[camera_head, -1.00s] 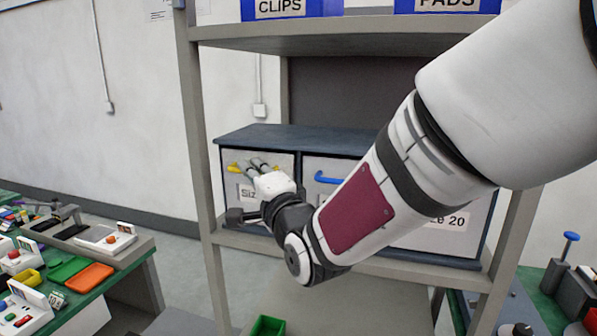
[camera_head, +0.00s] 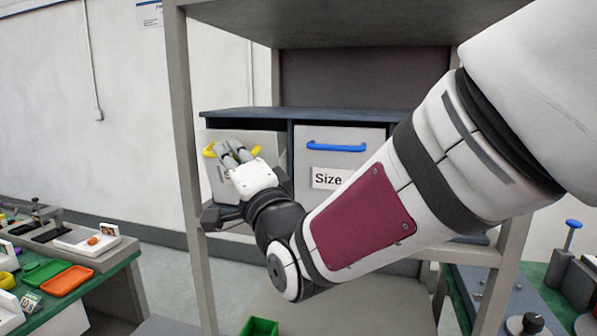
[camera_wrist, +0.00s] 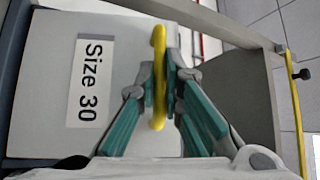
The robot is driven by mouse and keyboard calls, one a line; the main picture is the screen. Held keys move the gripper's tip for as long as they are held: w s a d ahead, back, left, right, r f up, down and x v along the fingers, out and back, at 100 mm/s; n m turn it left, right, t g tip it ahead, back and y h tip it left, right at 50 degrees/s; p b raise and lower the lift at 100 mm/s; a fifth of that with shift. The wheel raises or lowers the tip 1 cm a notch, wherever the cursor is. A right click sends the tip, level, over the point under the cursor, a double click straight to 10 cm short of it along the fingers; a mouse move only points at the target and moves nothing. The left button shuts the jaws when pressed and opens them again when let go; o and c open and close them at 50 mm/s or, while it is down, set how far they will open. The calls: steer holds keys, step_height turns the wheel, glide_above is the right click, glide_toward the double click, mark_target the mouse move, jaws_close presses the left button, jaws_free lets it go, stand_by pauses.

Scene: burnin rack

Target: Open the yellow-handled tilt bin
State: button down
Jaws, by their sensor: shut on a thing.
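The yellow-handled bin (camera_head: 222,182) is the left one in the dark-topped cabinet on the rack. Its front leans outward at the top, with a gap under the cabinet top. The wrist view shows its pale front (camera_wrist: 125,60) with a "Size 30" label (camera_wrist: 90,80). The yellow handle (camera_wrist: 158,115) runs between my fingers; in the head view its ends (camera_head: 209,151) show on both sides of them. My gripper (camera_head: 232,153) is shut on the handle, its green-padded fingers (camera_wrist: 162,80) around the bar. The bin's inside is mostly hidden.
A blue-handled bin (camera_head: 345,160) sits shut to the right, partly behind my arm. The rack's left post (camera_head: 182,130) stands close to the tilted bin. A green workbench (camera_head: 105,285) with trays is at lower left. A green box (camera_head: 260,327) sits below.

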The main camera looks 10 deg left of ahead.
steer(key=s+f+n+g+y+b, duration=0.1)
steer(key=s+f+n+y+b, duration=0.3)
steer(key=b, duration=1.2)
steer(key=f+n+y, duration=0.1)
steer(key=n, duration=0.1)
steer(key=shift+s+a+n, duration=0.15)
steer(key=shift+s+n, duration=0.15)
steer(key=shift+s+n+b, duration=0.1)
steer(key=shift+n+b, duration=0.2)
steer(key=shift+b, duration=0.25)
steer(key=c, duration=1.7)
jaws_free()
steer(key=v, duration=0.7)
steer(key=shift+f, duration=0.15)
